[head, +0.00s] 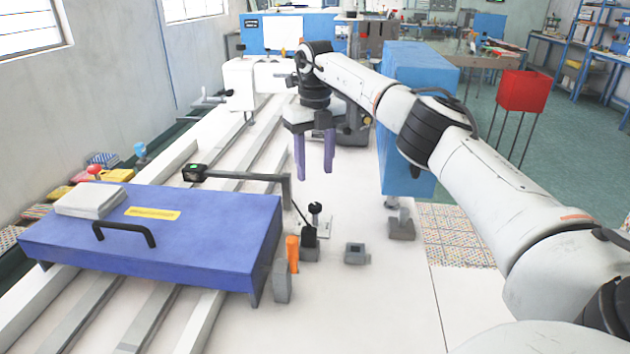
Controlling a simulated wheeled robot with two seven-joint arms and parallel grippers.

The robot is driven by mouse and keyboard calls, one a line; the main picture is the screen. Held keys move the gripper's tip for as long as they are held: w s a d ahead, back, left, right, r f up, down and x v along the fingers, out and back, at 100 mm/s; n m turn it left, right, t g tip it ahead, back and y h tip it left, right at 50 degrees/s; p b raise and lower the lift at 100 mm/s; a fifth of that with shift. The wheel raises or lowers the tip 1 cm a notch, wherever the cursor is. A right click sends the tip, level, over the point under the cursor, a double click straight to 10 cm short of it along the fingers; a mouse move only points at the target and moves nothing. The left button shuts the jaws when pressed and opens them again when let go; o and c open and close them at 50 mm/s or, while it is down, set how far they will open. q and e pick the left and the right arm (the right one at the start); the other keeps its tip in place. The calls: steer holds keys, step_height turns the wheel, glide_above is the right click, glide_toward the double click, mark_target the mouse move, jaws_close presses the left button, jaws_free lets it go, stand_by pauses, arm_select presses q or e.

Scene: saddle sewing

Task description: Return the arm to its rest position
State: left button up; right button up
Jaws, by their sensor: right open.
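My right arm reaches in from the right edge across the white work surface. My right gripper (315,158) hangs at its end, with two purple fingers pointing down. The fingers are apart with nothing between them. They are above the white surface, left of the tall blue block, and apart from the things below. My left gripper does not show.
A blue board with a black handle (155,235) spans the rails at left. A black lever (235,176), small grey block (356,253) and orange piece (292,252) are near it. A blue block (410,70) stands behind my arm. A red box (523,90) stands on legs farther right.

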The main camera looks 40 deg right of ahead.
mark_target(315, 205)
steer(key=shift+r, duration=0.3)
step_height(315, 205, down, 10)
steer(key=shift+f+p, duration=0.25)
steer(key=shift+p, duration=0.25)
steer(key=shift+n, duration=0.3)
